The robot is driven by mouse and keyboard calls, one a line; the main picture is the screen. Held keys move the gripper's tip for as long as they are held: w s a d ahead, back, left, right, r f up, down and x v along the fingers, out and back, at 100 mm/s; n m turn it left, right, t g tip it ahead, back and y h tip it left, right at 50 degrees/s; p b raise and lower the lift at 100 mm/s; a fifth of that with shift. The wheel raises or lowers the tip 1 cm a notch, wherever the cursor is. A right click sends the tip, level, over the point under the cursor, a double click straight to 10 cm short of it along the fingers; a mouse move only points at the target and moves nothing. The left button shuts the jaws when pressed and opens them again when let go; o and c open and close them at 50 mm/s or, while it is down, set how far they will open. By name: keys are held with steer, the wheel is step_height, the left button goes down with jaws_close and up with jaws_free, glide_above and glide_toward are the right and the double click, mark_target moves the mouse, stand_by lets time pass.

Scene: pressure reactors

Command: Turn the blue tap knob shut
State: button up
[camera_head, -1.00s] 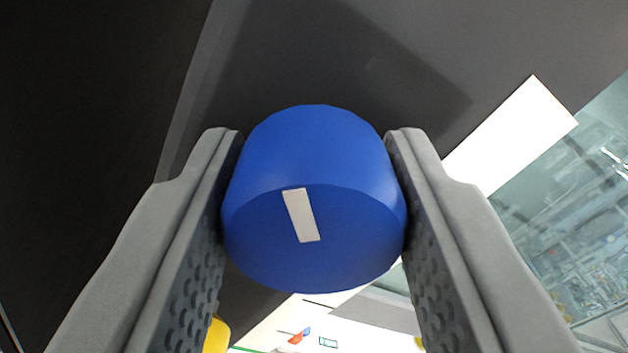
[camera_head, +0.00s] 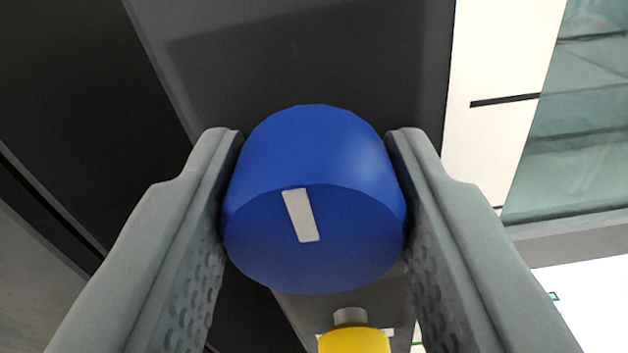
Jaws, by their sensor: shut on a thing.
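The blue tap knob (camera_head: 315,245) is a round blue cylinder with a short white mark on its front face, in the middle of the view. The white mark leans slightly from upper left to lower right. My gripper (camera_head: 314,185) is shut on the knob, with one grey finger against its left side and one against its right side. The knob hides whatever lies behind it.
A yellow knob (camera_head: 354,341) on a grey stem shows just below, between the fingers. A dark grey panel (camera_head: 300,60) fills the background behind the blue knob. A white frame and a glass pane (camera_head: 580,130) are at the right.

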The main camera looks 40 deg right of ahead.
steer(key=shift+f, duration=0.1)
stand_by(0.5)
steer(key=o, duration=1)
steer(key=shift+a, duration=0.1)
steer(key=v, duration=1.7)
steer(key=shift+s+a, duration=0.1)
steer(key=shift+s, duration=0.05)
